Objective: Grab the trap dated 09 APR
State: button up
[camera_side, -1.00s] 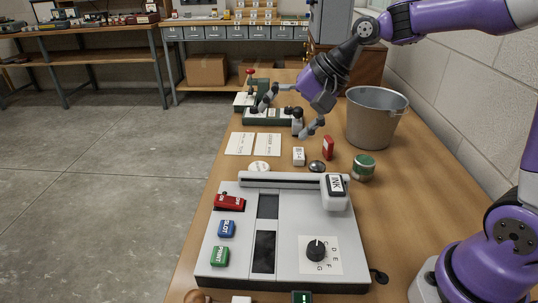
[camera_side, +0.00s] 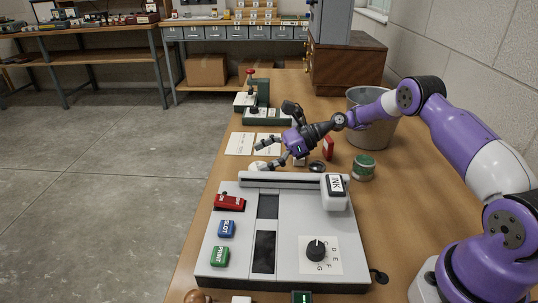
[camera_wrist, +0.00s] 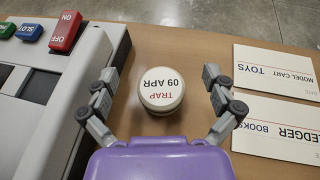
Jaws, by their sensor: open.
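The trap (camera_wrist: 161,88) is a small round white thing with "TRAP" in red and "09 APR" in black on its top, upside down in the wrist view. It stands on the table between the open fingers of my gripper (camera_wrist: 163,98), with a gap on both sides. In the side view my gripper (camera_side: 268,156) is low over the table behind the grey machine. The trap (camera_side: 258,166) is partly hidden there by my fingers.
The grey machine (camera_side: 220,262), with red, blue and green keys, stands close to the trap. Two paper cards (camera_wrist: 275,72) lie on the other side. A green tin (camera_side: 363,168), a red block (camera_side: 328,147) and a metal bucket (camera_side: 373,137) stand to the right.

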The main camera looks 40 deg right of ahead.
aim_at(252, 167)
notch_tip(252, 167, down, 3)
jog(key=shift+a+f, duration=0.1)
jog(key=shift+w+a, duration=0.4)
jog(key=shift+a, duration=0.3)
jog(key=shift+w+a+f, duration=0.3)
jog(key=shift+a, duration=0.1)
jog(key=c, duration=1.2)
